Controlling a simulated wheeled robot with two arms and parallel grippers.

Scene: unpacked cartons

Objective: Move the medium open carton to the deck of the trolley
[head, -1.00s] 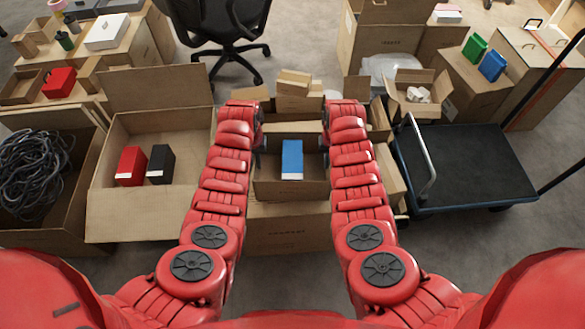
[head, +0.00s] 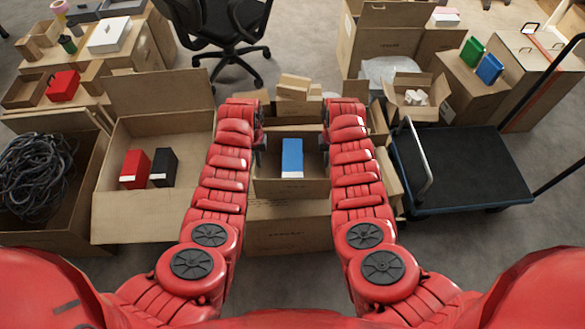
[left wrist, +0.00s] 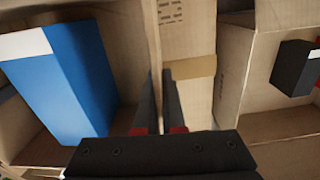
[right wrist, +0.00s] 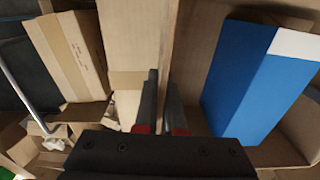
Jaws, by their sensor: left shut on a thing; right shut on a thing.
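The medium open carton (head: 290,187) is between my two arms in the head view, with a blue box (head: 292,158) standing inside it. My left gripper (head: 262,143) is shut on its left wall; in the left wrist view the fingers (left wrist: 160,115) straddle the cardboard wall beside the blue box (left wrist: 65,80). My right gripper (head: 323,143) is shut on its right wall; the right wrist view shows the fingers (right wrist: 160,115) on either side of that wall. The trolley's black deck (head: 465,165) lies to the right, bare.
A larger carton (head: 270,235) is below the held one. An open carton (head: 120,220) with a red and a black box stands left, beside a carton of cables (head: 40,175). The trolley's grey handle (head: 420,160) rises at the deck's left edge. Cartons stand behind the deck.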

